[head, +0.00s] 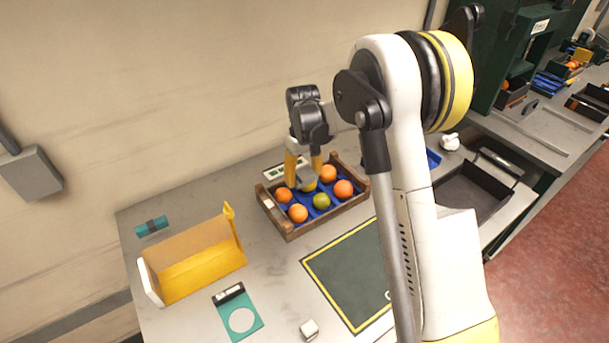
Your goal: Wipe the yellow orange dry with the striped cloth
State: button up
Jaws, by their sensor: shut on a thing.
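My gripper (303,174) points down over the wooden crate (290,236) from its back side. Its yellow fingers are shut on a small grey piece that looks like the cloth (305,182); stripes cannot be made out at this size. A yellowish fruit, likely the yellow orange (311,187), shows just below the cloth, mostly hidden by it and the fingers. Whether the cloth touches it cannot be told. Several orange fruits (298,213) and a green one (321,201) sit around it in the crate's blue liner.
A yellow open bin (200,270) stands left of the crate. A dark green mat (350,275) with a yellow border lies in front. A teal card (241,320) and small white block (309,329) lie near the front. A dark tray (470,192) is at right.

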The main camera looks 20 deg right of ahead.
jog(key=shift+w+d, duration=0.2)
jog(key=shift+d, duration=0.35)
jog(key=shift+r+p, duration=1.9)
jog(key=shift+r, duration=1.65)
